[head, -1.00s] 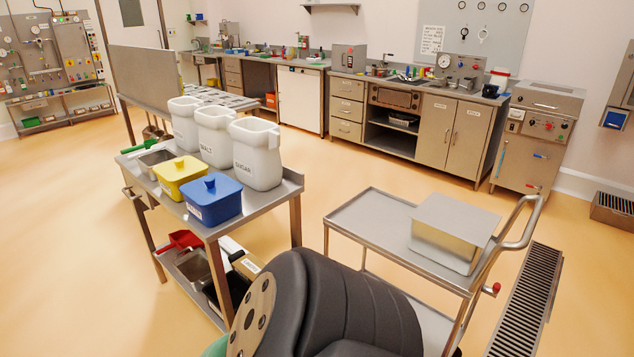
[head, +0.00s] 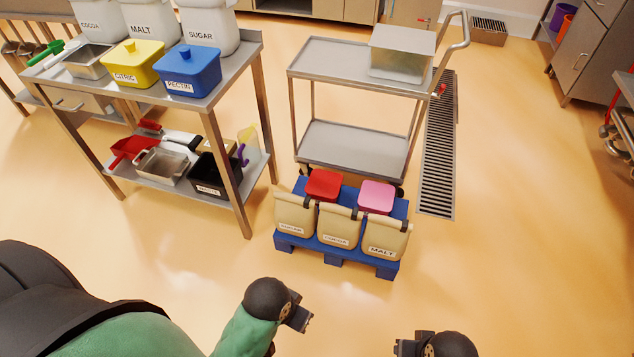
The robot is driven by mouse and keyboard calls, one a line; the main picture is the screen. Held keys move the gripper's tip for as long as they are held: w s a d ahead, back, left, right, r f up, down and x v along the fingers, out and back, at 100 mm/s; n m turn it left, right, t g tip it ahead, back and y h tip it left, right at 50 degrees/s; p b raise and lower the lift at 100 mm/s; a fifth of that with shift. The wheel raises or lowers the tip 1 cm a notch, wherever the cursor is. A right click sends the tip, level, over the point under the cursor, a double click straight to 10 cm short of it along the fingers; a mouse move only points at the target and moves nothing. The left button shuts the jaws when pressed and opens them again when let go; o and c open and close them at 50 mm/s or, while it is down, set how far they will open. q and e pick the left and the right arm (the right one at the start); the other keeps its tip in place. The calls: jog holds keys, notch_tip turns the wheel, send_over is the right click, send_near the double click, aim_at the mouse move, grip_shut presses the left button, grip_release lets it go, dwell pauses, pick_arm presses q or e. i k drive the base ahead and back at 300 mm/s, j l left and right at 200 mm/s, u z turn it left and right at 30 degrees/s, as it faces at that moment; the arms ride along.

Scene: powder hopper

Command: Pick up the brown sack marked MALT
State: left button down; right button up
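The sack marked MALT (head: 386,239) is light brown with a dark clip at its top corner. It stands at the right end of a row of three similar sacks on a blue pallet (head: 336,258) on the floor. My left gripper (head: 303,318) is in front of the pallet, nearer to me and apart from the sacks. My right gripper (head: 402,347) is at the bottom edge, partly cut off, also apart from the sacks. Both look small and dark, and I cannot tell their opening.
Behind the sacks are a red tub (head: 324,184) and a pink tub (head: 376,195). A steel trolley (head: 345,146) stands just behind the pallet. Floor right of the pallet is clear.

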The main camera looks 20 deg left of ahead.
aim_at(386, 236)
jog(key=k+j, duration=0.7)
jog(key=k+l+u, duration=0.05)
